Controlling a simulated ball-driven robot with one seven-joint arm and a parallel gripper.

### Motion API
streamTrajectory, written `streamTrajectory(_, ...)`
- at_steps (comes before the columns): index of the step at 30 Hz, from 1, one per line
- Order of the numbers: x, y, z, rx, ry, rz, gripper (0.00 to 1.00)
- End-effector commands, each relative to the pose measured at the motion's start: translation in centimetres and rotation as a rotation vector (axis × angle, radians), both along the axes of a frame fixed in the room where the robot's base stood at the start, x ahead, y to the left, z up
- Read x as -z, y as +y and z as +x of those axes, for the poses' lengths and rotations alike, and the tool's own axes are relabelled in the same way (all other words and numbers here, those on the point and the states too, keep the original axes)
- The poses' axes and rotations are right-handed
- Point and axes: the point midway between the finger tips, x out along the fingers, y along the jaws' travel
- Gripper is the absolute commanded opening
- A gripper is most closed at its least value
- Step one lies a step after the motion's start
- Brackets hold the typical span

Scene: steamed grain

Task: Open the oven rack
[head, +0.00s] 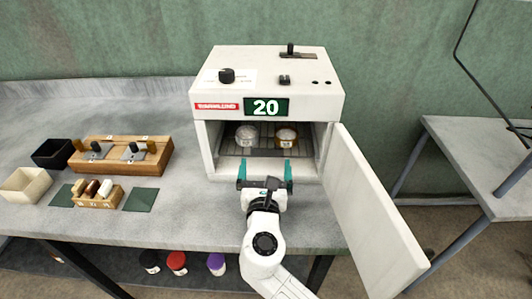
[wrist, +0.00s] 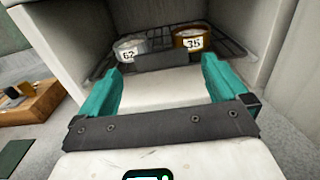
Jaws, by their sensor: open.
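The oven (head: 265,80) is a white box with a "20" display, and its door (head: 375,215) stands wide open to the right. Inside, a dark wire rack (head: 225,146) carries two small round containers. The silver container (head: 246,135) is labelled 62 in the wrist view (wrist: 130,48). The brown container (head: 286,137) is labelled 35 there (wrist: 191,40). A dark flat bar (head: 267,152), also in the wrist view (wrist: 161,62), lies at the rack's front. My gripper (head: 265,170) is open at the oven mouth, its teal fingers toward the bar's two ends; contact cannot be told.
On the bench at left are a wooden block (head: 120,160), a black tray (head: 53,153), a cream tray (head: 27,184) and a small wooden holder (head: 96,200). The open door hangs beside my arm.

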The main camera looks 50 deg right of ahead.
Motion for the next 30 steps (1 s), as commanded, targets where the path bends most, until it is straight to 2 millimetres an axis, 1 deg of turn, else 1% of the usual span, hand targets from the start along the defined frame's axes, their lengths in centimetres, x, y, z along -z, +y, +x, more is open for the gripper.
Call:
streamTrajectory(1, -0.2, -0.8, 0.6, 0.004, -0.001, 0.000, 1.00)
streamTrajectory(3, -0.1, -1.7, 1.3, 0.003, -0.001, 0.001, 1.00)
streamTrajectory(9, 0.0, -3.4, 2.7, 0.001, -0.001, 0.001, 1.00)
streamTrajectory(13, 0.0, -3.9, 2.9, 0.002, 0.001, 0.001, 1.00)
streamTrajectory(21, 0.0, -3.9, 3.0, 0.000, 0.001, 0.001, 1.00)
streamTrajectory(30, 0.0, -3.9, 3.0, 0.000, 0.001, 0.001, 0.71)
